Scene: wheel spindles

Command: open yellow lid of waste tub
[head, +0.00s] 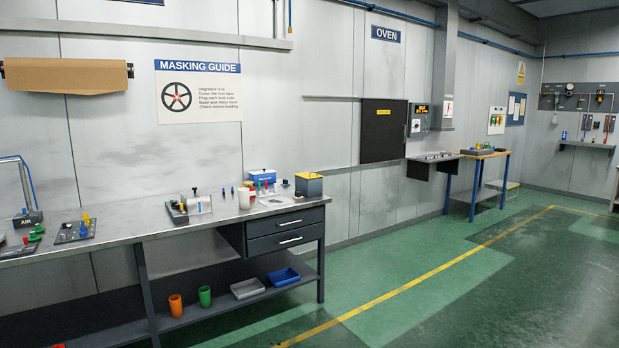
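A small dark grey tub (309,188) stands at the right end of the steel workbench, near its back edge. Its yellow lid (308,175) lies flat across the top and looks shut. A small dark knob or handle seems to stand on the lid, too small to make out. The inside of the tub is hidden. Neither of my grippers is in view.
The workbench (150,228) runs along the wall, with drawers (286,232) under its right end. A white cup (244,198), a blue box (262,176) and small plugs stand left of the tub. Green floor (400,265) is open to the right.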

